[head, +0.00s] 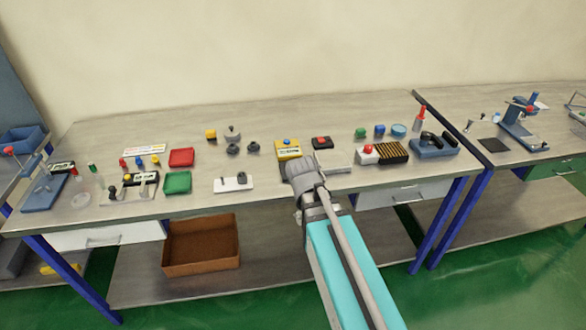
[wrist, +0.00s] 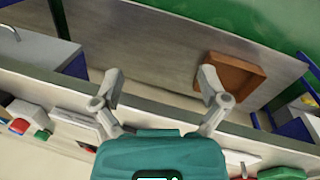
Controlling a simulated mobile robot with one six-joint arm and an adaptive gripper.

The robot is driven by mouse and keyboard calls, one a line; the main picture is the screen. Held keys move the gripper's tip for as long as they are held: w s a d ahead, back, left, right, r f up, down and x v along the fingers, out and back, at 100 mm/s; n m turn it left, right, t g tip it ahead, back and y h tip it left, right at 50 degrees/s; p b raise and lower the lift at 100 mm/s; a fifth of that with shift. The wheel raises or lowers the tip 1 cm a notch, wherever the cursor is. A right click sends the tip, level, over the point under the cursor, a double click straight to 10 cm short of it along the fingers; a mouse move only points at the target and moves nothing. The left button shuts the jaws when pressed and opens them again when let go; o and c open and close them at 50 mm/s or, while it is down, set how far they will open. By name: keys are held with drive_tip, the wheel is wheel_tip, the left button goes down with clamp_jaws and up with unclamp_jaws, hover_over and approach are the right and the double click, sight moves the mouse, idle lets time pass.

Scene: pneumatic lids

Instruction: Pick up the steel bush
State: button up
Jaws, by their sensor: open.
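I cannot tell for sure which piece is the steel bush. Several small grey round parts stand towards the back of the bench: a light grey one with a knob (head: 232,133) and two darker ones, a left one (head: 233,150) and a right one (head: 253,147). A white plate (head: 226,186) nearer the front carries small dark parts. My gripper (head: 302,168) is over the front of the bench, right of these parts. In the wrist view my gripper (wrist: 160,76) has its fingers spread, with nothing between them, above the bench's front edge.
A yellow box (head: 288,153) with a blue knob stands just behind my gripper. Red (head: 181,157) and green (head: 177,183) trays lie left. A brown box (head: 201,246) sits on the lower shelf.

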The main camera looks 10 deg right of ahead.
drive_tip(key=w+a+n+t+h+b, duration=0.1)
drive_tip(key=w+a+n+h+b, duration=0.1)
drive_tip(key=w+n, duration=0.3)
drive_tip(key=w+a+n+t+h+b, duration=0.1)
drive_tip(key=w+a+n+h, duration=0.2)
drive_tip(key=w, duration=0.3)
drive_tip(key=w+a+r+n+t+h+b, duration=0.1)
drive_tip(key=w+a+n+h+b, duration=0.1)
drive_tip(key=w+n, duration=0.3)
drive_tip(key=shift+w+a+r+n+h+b, duration=0.15)
drive_tip(key=shift+w+n+h+b, duration=0.2)
drive_tip(key=shift+n+h, duration=0.35)
drive_tip(key=w+a+n, duration=0.1)
drive_tip(key=w+a+r+n+t+h, duration=0.1)
drive_tip(key=a+n, duration=0.1)
drive_tip(key=w+a+r+n+h+b, duration=0.1)
drive_tip(key=w, duration=0.1)
drive_tip(key=shift+a+r+n+t, duration=0.25)
drive_tip(key=shift+a+n+t, duration=0.15)
drive_tip(key=shift+d, duration=0.1)
drive_tip(key=b+x, duration=0.3)
drive_tip(key=x, duration=0.4)
drive_tip(key=shift+w+d+f, duration=0.25)
drive_tip(key=shift+d, duration=0.35)
